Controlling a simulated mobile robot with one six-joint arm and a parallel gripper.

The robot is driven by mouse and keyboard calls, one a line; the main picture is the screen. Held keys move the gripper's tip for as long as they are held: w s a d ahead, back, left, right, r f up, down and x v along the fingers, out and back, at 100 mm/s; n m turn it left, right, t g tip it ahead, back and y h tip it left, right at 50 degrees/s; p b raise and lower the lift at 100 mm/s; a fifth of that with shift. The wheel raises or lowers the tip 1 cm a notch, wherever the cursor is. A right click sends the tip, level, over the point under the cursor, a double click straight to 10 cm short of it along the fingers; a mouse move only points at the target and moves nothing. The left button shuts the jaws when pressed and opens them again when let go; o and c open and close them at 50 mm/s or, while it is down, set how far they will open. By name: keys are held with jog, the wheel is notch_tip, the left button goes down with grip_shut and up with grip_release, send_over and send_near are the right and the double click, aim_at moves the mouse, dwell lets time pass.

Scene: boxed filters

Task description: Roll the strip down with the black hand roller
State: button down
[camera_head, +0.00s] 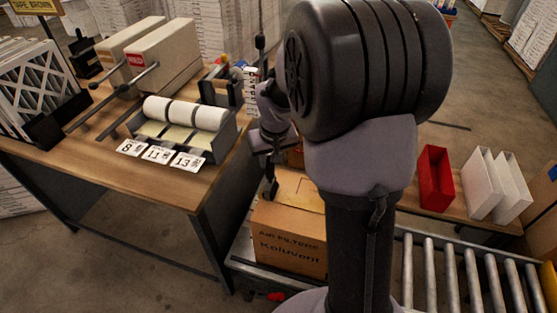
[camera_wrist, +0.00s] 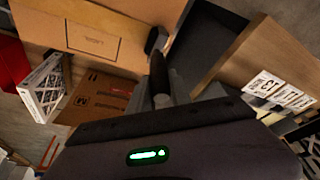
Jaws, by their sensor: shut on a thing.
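My gripper (camera_head: 262,150) is shut on the black hand roller (camera_head: 271,188) by its handle. The roller also shows in the wrist view (camera_wrist: 157,72), with its dark head at the far end. It is over the left part of the top of the cardboard box (camera_head: 291,240) printed "AIR FILTERS Koluvent". I cannot tell whether the roller head touches the box. In the wrist view the box (camera_wrist: 45,25) has an outlined printed rectangle on it. I cannot clearly make out the strip. My arm hides part of the box in the head view.
The wooden bench (camera_head: 165,189) at left holds a rack of white label rolls (camera_head: 185,115), a beige tape dispenser (camera_head: 160,60) and a framed filter (camera_head: 35,82). Metal rollers (camera_head: 450,270) run right of the box. A red bin (camera_head: 435,178) and white bins (camera_head: 483,185) stand beyond.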

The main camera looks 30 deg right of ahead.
jog(key=shift+f, duration=0.1)
notch_tip(320, 180, up, 8)
jog(key=p, duration=0.6)
dwell(0.8)
